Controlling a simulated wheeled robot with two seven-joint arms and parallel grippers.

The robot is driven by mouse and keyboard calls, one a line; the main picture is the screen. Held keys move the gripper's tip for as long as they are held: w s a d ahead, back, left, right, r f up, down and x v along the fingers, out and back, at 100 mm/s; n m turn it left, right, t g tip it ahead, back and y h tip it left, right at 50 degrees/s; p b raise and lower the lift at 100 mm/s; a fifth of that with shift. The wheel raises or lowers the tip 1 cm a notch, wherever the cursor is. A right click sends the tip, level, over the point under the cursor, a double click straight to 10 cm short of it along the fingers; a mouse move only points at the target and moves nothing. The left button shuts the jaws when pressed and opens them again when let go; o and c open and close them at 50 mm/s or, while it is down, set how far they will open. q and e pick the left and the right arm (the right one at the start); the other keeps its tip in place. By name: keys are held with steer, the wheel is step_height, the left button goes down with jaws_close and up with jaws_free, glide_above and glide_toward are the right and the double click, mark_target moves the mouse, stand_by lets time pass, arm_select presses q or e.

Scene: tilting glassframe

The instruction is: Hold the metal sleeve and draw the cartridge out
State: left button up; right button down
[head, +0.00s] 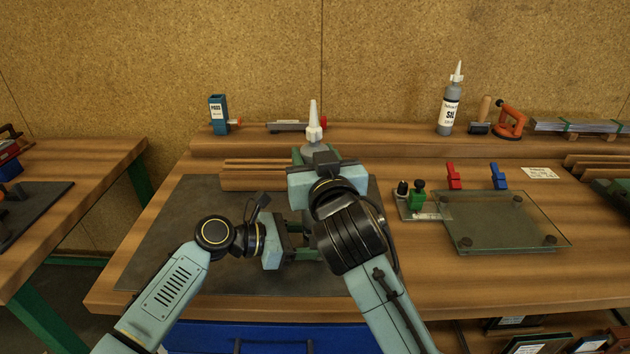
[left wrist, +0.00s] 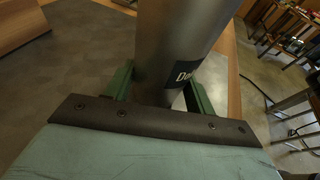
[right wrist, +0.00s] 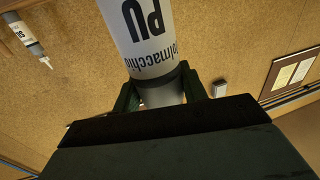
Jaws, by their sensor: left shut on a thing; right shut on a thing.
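The cartridge shows its white nozzle (head: 314,125) pointing up in the head view. In the right wrist view the white cartridge (right wrist: 145,30), labelled PU, stands between the dark green fingers of my right gripper (right wrist: 165,92). That gripper (head: 316,160) is shut on its nozzle end. The grey metal sleeve (left wrist: 175,35), with a dark label, is held between the green fingers of my left gripper (left wrist: 160,92). The left gripper (head: 297,238) is below the right one in the head view. My right arm hides most of the sleeve and cartridge there; I cannot tell how far they overlap.
A dark mat (head: 180,250) covers the bench's left part. A glass pane (head: 505,222) lies at right, with red (head: 453,175) and blue (head: 498,175) clamps behind it. A grey bottle (head: 450,105) and blue box (head: 219,115) stand on the rear shelf. Wooden strips (head: 250,182) lie behind the arms.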

step_height(320, 180, up, 2)
steer(key=shift+r, duration=0.1)
arm_select(q)
steer(key=o, duration=0.8)
steer(key=shift+o, duration=0.2)
